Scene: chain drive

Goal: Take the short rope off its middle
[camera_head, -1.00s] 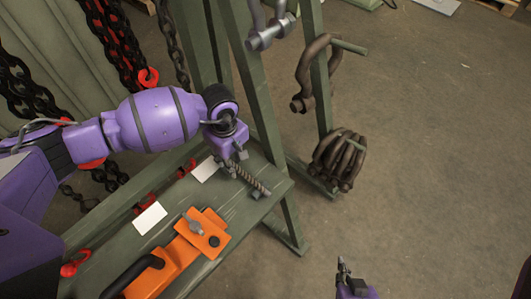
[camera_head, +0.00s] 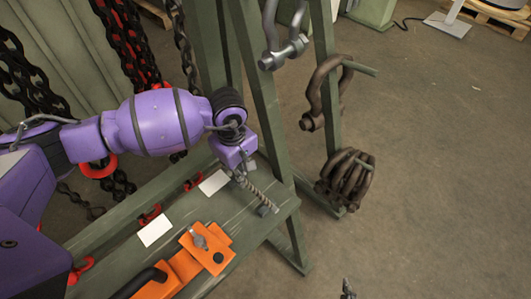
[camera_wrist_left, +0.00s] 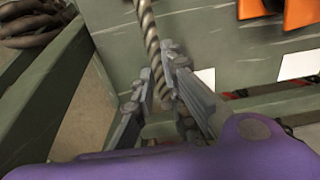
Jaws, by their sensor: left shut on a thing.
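The short rope (camera_head: 262,195) is a twisted grey-brown length at the right end of the green bench shelf. Its free end points toward the front right, by a small grey-green block (camera_head: 264,210). My left gripper (camera_head: 241,177) is shut on the rope near its back part. In the left wrist view the rope (camera_wrist_left: 149,35) runs between both fingers of my left gripper (camera_wrist_left: 161,88). Whether the rope touches the shelf or the block is unclear. Only the tip of my right gripper (camera_head: 348,290) shows at the bottom edge, so its opening cannot be judged.
On the green shelf (camera_head: 205,222) lie white cards (camera_head: 154,230) and an orange tool (camera_head: 207,248). Green frame posts stand just behind the rope. Shackles (camera_head: 325,92) and a dark coil (camera_head: 347,178) hang to the right. Black chains hang at left.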

